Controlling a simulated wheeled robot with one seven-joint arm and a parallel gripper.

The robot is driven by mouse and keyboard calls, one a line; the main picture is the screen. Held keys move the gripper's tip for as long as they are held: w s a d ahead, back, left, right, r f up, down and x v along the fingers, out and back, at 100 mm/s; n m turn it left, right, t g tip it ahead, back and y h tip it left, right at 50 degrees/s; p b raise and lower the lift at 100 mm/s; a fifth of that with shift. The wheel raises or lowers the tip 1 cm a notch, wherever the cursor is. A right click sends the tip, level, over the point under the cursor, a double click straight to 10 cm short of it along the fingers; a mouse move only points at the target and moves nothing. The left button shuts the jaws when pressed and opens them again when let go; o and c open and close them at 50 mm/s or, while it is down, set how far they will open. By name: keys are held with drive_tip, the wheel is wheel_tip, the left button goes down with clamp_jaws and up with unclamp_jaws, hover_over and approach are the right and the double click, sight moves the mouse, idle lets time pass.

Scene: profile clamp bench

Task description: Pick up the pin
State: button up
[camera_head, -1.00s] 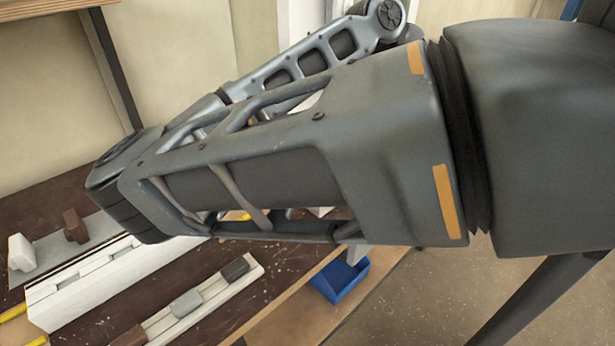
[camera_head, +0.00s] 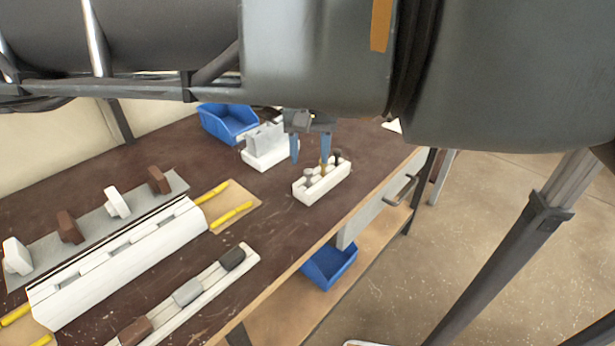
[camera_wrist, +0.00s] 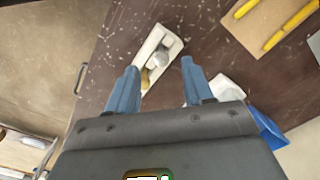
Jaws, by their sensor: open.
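A white block (camera_head: 325,187) on the bench holds upright pins: a grey one (camera_head: 308,176), a brass one (camera_head: 324,166) and a dark one (camera_head: 337,156). My gripper (camera_head: 310,156) is open and empty above the block, fingers pointing down. In the wrist view my gripper (camera_wrist: 159,68) has its blue fingers apart, with the block (camera_wrist: 151,42) beyond them. The grey pin head (camera_wrist: 161,56) and brass pin (camera_wrist: 145,78) show between or near the fingers; the dark pin is hard to make out there. I cannot tell the exact gap between fingertips and pins.
A white stand with a grey upright piece (camera_head: 265,152) is close behind my gripper. A blue bin (camera_head: 228,122) is at the back. A long white profile (camera_head: 120,265) and a rail with blocks (camera_head: 190,292) lie left. The bench edge is at right.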

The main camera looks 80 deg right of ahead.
sight(308, 170)
drive_tip(key=shift+w+d+f+p, duration=0.1)
drive_tip(key=shift+f+p, duration=0.2)
drive_tip(key=shift+f, duration=0.85)
drive_tip(key=shift+w+d+f+p, duration=0.1)
drive_tip(key=shift+f+p, duration=0.15)
drive_tip(key=shift+f, duration=0.85)
drive_tip(key=shift+c, duration=0.5)
clamp_jaws()
